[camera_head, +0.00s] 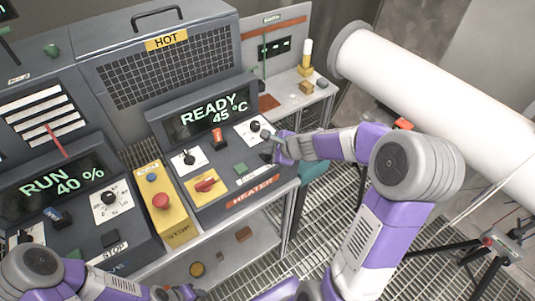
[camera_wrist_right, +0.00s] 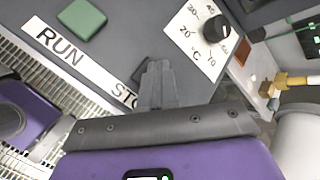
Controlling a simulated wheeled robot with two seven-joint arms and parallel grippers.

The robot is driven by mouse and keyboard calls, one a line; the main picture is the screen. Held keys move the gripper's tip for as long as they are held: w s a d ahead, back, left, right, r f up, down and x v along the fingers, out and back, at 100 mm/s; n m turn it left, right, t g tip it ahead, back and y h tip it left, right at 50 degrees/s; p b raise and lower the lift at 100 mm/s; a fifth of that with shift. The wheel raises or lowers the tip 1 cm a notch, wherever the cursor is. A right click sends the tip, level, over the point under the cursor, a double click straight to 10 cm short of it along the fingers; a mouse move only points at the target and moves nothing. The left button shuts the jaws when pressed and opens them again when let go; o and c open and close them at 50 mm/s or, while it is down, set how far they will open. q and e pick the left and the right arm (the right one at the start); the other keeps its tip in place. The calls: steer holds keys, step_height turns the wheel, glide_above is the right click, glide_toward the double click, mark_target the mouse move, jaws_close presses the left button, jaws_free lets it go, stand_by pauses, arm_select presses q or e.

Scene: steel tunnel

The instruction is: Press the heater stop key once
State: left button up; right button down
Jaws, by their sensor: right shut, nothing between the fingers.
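My right gripper (camera_head: 277,151) is shut and empty, at the panel's right end. Its closed fingertips (camera_wrist_right: 158,66) show in the right wrist view over the end of the STOP label (camera_wrist_right: 124,97). The dark heater stop key (camera_head: 266,156) is mostly hidden by the fingers; I cannot tell whether they touch it. The green run key (camera_wrist_right: 80,19) is clear of the gripper. My left arm is at the bottom left; its gripper (camera_head: 180,292) is barely visible.
A temperature knob (camera_wrist_right: 215,29) is close to the right fingers. A second panel reads RUN 40 %. A large white pipe (camera_head: 430,95) runs at the right.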

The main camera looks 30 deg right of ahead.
mark_target(269, 156)
stand_by(0.3)
steer(key=shift+r+p, duration=0.85)
step_height(269, 156, up, 5)
steer(key=p, duration=0.4)
steer(key=shift+p, duration=0.35)
stand_by(0.4)
